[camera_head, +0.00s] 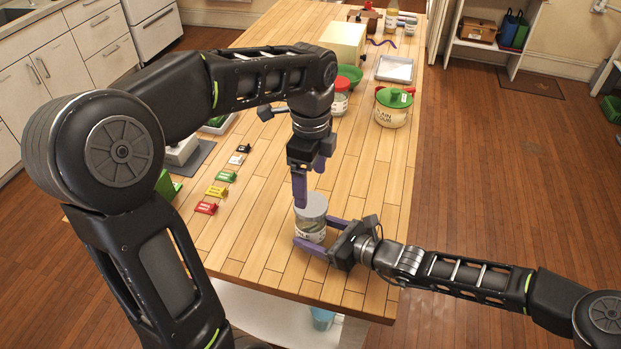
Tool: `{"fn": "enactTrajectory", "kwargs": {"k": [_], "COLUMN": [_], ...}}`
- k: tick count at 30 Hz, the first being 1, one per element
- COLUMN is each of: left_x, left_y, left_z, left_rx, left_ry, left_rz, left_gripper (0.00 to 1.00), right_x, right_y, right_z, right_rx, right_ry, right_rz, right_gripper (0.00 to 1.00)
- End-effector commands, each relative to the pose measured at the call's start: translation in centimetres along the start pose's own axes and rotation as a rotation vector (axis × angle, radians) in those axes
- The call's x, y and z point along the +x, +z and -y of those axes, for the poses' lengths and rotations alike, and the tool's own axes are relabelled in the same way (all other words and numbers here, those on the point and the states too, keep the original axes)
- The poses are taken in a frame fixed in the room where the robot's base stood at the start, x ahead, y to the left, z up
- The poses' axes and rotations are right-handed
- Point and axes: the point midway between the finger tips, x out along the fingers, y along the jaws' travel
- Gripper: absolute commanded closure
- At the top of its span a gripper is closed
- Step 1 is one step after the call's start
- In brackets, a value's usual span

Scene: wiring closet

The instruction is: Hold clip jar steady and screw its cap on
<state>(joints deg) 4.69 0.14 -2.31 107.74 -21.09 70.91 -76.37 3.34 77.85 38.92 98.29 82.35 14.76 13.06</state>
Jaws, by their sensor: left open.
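The clip jar (311,232) is a small clear jar with a white label, upright near the front edge of the wooden table. Its grey cap (314,205) sits on top of it; how far it is threaded cannot be seen. My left gripper (308,187) is open, pointing down just above the cap, with its purple fingertips near the cap's back rim. My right gripper (310,231) reaches in from the right with its purple fingers on either side of the jar, low down. I cannot tell whether both fingers touch the glass.
Several coloured clips (216,191) lie in a row to the left. A flour jar with a green lid (393,108), a red-lidded jar (341,97), a green bowl (350,75) and a grey tray (394,69) stand farther back.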

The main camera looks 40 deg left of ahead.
Motion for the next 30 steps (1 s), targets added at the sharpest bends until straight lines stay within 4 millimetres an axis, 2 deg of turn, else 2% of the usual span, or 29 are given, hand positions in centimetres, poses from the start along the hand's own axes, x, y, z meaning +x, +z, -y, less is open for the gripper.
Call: {"fn": "enactTrajectory", "kwargs": {"k": [1, 6, 17, 23, 30], "left_x": [0.0, 0.0, 0.0, 0.0, 0.0], "left_y": [0.0, 0.0, 0.0, 0.0, 0.0], "left_z": [0.0, 0.0, 0.0, 0.0, 0.0], "left_rx": [0.000, 0.000, 0.000, 0.000, 0.000], "left_ry": [0.000, 0.000, 0.000, 0.000, 0.000], "left_rz": [0.000, 0.000, 0.000, 0.000, 0.000], "left_gripper": [0.16, 0.16, 0.16, 0.16, 0.16], "right_x": [0.0, 0.0, -0.4, -2.9, -7.8], "right_y": [0.0, 0.0, 0.0, 0.0, 0.0], "right_z": [0.0, 0.0, 0.1, 0.2, 0.2], "right_rx": [0.000, 0.000, 0.000, -0.002, -0.003], "right_ry": [0.000, 0.000, -0.001, -0.003, -0.004], "right_rz": [0.000, 0.000, 0.000, -0.002, -0.002], "right_gripper": [0.28, 0.14, 0.14, 0.14, 0.14]}}
